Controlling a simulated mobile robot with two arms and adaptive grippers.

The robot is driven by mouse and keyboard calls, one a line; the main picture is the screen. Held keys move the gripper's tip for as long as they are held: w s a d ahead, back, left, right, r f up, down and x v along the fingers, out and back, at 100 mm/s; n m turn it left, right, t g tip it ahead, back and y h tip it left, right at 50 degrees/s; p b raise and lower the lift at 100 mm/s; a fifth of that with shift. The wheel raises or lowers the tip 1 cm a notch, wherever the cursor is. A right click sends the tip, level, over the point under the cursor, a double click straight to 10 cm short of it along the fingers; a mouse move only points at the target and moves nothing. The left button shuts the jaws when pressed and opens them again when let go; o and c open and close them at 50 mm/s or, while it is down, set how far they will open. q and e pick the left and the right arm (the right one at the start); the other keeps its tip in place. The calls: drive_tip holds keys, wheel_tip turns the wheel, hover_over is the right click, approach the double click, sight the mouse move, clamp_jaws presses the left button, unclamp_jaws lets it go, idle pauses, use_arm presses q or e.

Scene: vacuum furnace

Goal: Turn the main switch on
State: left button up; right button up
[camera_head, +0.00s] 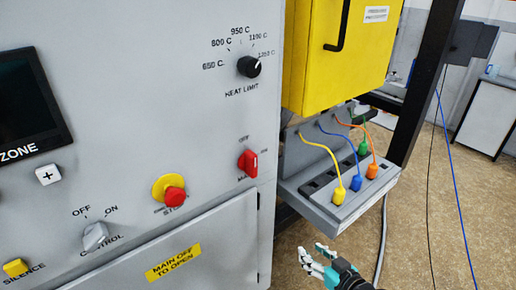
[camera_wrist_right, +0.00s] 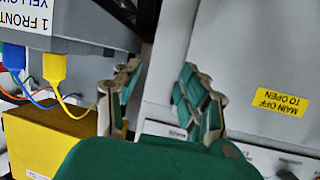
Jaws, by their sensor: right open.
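The main switch (camera_head: 249,163) is a red rotary handle near the right edge of the grey cabinet front in the head view. Its handle stands roughly upright, below the OFF label; ON is printed to its right. My right gripper (camera_head: 313,252) is at the lower right of the head view, below and to the right of the switch and apart from it. In the wrist view the right gripper (camera_wrist_right: 160,72) has its fingers spread with nothing between them. I cannot make out the switch in the wrist view. My left gripper is not in view.
A red stop button on a yellow base (camera_head: 172,193), a control knob (camera_head: 95,236) and a heat limit dial (camera_head: 249,67) share the panel. A connector shelf (camera_head: 315,212) with coloured plugs juts out at the right, above my right gripper. Below it is open floor.

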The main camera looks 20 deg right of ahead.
drive_tip(key=s+a+r+n+t+y+p, duration=0.1)
drive_tip(key=a+r+t+y, duration=0.15)
drive_tip(key=r, duration=0.95)
drive_tip(key=s+a+r+n+t+y+p, duration=0.15)
drive_tip(key=a+r, duration=0.25)
drive_tip(key=r, duration=0.7)
drive_tip(key=g+p, duration=0.1)
drive_tip(key=p, duration=0.4)
approach(255, 166)
drive_tip(key=x, duration=0.9)
drive_tip(key=shift+w+r, duration=0.15)
drive_tip(key=shift+w, duration=0.1)
drive_tip(key=shift+w+a, duration=0.15)
drive_tip(key=shift+w, duration=0.2)
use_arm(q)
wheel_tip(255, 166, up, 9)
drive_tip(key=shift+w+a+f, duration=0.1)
use_arm(e)
clamp_jaws()
